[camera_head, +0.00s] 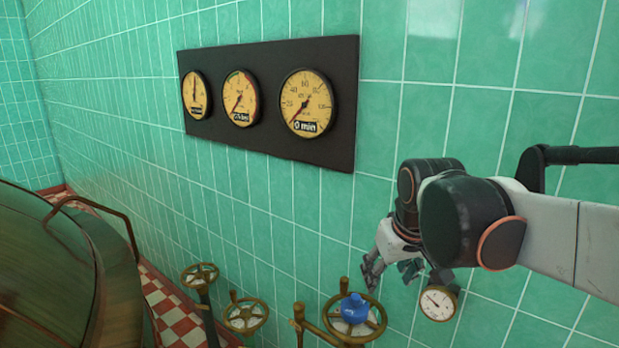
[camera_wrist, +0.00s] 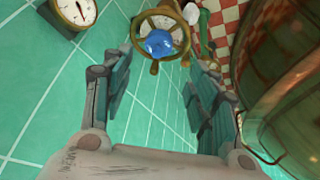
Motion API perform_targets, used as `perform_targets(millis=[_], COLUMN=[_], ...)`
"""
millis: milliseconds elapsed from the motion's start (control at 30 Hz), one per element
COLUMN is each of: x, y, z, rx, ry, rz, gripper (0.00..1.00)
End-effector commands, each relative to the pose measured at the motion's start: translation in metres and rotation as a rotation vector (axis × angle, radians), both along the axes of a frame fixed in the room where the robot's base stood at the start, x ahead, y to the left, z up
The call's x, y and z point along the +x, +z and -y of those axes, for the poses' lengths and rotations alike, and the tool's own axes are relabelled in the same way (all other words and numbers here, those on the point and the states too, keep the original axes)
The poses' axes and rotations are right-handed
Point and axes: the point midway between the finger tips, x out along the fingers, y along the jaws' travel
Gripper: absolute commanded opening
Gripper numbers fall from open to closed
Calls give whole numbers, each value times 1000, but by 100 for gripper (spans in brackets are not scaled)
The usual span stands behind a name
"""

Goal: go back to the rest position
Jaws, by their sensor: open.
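My gripper (camera_head: 388,270) is at the right of the head view, in front of the green tiled wall, with its fingers pointing down and left. In the wrist view my gripper (camera_wrist: 158,88) is open, with nothing between its two fingers. A brass handwheel (camera_head: 354,318) with a blue hub stands just below and left of the gripper in the head view. In the wrist view this handwheel (camera_wrist: 182,28) shows beyond the fingertips, apart from them.
Two other brass handwheels (camera_head: 200,274) (camera_head: 245,314) stand to the left. A small gauge (camera_head: 438,303) is right of the gripper. A black panel (camera_head: 270,60) with three dials hangs on the wall. A large copper kettle (camera_head: 62,270) with a rail fills the lower left.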

Motion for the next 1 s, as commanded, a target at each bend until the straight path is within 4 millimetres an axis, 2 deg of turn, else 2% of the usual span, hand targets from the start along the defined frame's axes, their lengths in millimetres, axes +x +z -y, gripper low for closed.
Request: perform_targets(millis=[33, 300, 500, 700, 1000], x=[-18, -96, -140, -159, -161], y=[-2, -24, -50, -65, -67], z=[6, 31, 43, 48, 48], rx=[5, 37, 58, 68, 71], ry=[-18, -112, -170, -198, -203], rz=[15, 106, 166, 196, 201], gripper=[54, 54, 54, 54, 54])
